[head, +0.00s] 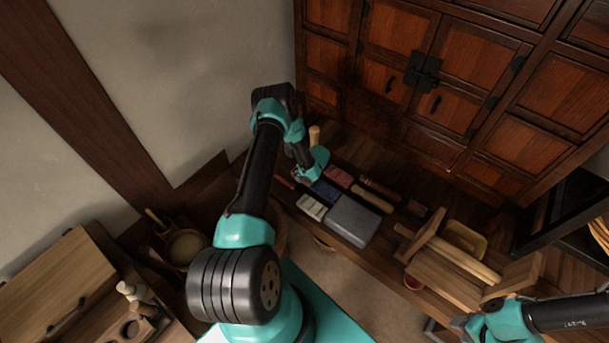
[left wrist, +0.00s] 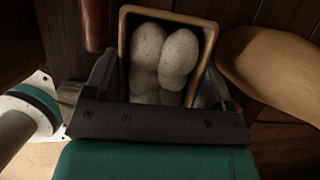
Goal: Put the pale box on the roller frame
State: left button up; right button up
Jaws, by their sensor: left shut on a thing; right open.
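A pale tan-rimmed box (left wrist: 124,55) with several pale, egg-like lumps in it sits between the fingers of my left gripper (left wrist: 158,98) in the left wrist view. The left gripper is shut on it. In the head view my left gripper (head: 308,170) is over the left end of the low bench, and its own parts hide the box. The wooden roller frame (head: 438,272) stands at the bench's right end, well away from the left gripper. My right gripper (head: 468,322) is open at the lower right, just in front of the frame.
A grey box (head: 352,220), a small white box (head: 312,207) and several small blocks lie between the left gripper and the frame. A yellowish tray (head: 465,240) is behind the frame. A tan rounded thing (left wrist: 275,70) is close beside the held box. A wooden cabinet (head: 440,75) stands behind.

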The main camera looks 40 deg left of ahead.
pick_arm(q)
jog(key=shift+w+a+f, duration=0.1)
jog(key=shift+w+a, duration=0.3)
jog(key=shift+w, duration=0.05)
jog(key=shift+w+a+f, duration=0.15)
jog(key=shift+w+a, duration=0.15)
jog(key=shift+a, duration=0.05)
jog(key=shift+f, duration=1.6)
jog(key=shift+f, duration=0.15)
jog(key=o, duration=0.7)
jog(key=v, duration=1.2)
